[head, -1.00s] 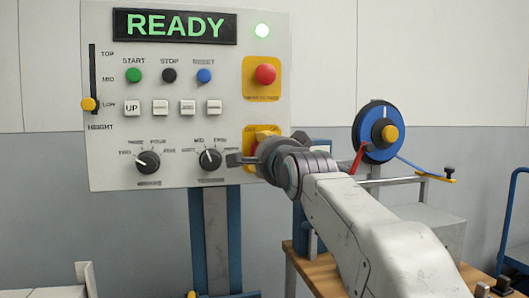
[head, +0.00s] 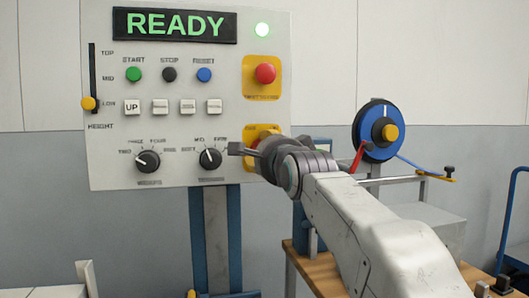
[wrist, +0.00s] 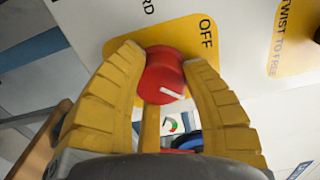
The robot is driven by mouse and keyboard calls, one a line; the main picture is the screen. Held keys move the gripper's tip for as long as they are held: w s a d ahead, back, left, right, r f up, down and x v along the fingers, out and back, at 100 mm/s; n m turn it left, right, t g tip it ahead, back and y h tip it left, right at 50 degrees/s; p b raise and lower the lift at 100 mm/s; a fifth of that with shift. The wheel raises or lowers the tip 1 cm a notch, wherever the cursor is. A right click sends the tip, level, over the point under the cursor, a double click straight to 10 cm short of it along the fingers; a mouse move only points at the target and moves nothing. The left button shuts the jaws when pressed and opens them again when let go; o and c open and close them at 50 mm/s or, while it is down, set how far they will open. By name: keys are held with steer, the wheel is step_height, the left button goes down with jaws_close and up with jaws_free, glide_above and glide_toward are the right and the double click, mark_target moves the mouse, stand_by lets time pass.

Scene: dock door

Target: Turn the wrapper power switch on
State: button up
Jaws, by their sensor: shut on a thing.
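The power switch is a red rotary knob (wrist: 163,76) with a white pointer line. It sits on a yellow plate (wrist: 190,33) marked OFF. My gripper (wrist: 164,62) has its two yellow fingers on either side of the knob, shut on it. The white line points toward the lower right in the wrist view, not at the OFF lettering. In the head view, my gripper (head: 258,149) covers the knob and most of the lower yellow plate (head: 262,131).
Above my gripper is a red emergency button (head: 265,73). Two black dials (head: 148,161) and several buttons are to the left. A blue reel (head: 379,131) stands at right.

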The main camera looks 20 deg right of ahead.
steer(key=o, duration=1.2)
steer(key=s, duration=1.2)
steer(key=s+f+n+g+p, duration=0.6)
steer(key=s+n+p, duration=0.3)
steer(key=s+p, duration=0.3)
steer(key=s+f+n+g+p, duration=0.6)
steer(key=s+p, duration=0.6)
steer(key=p, duration=0.5)
steer(key=n+g, duration=0.2)
steer(key=n, duration=0.1)
steer(key=shift+f+g, duration=0.2)
steer(key=shift+g, duration=0.1)
